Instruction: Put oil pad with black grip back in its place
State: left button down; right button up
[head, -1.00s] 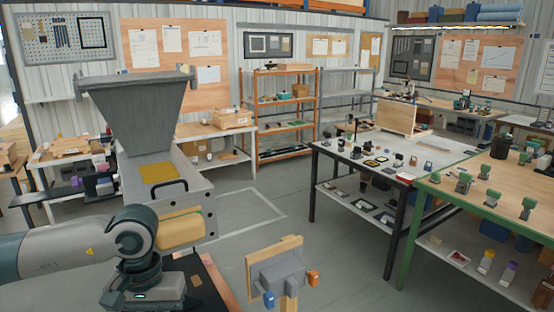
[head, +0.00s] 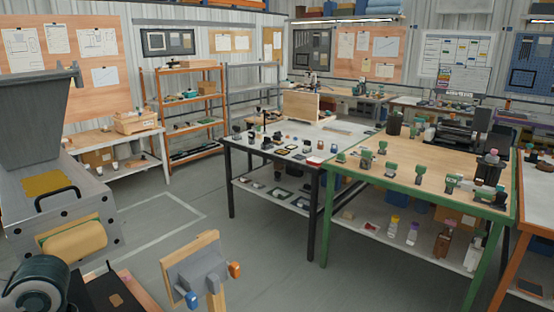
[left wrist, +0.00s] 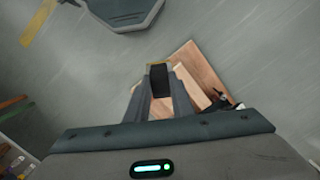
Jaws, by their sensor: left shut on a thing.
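The oil pad's black grip (left wrist: 158,76) shows in the left wrist view, with a thin tan edge at its top. My left gripper (left wrist: 159,92) is shut on it, one grey finger on each side. The pad itself is mostly hidden. My right gripper is in neither view.
The grey screw feeder (head: 60,200) with its hopper stands at the left. A wooden stand (head: 205,265) with a grey block is near the front. A white-topped table (head: 255,143) and a green-legged table (head: 420,170) hold many small items. Grey floor lies between.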

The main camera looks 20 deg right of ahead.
pick_arm(q)
jog(key=s+f, duration=0.4)
jog(key=f, duration=1.1)
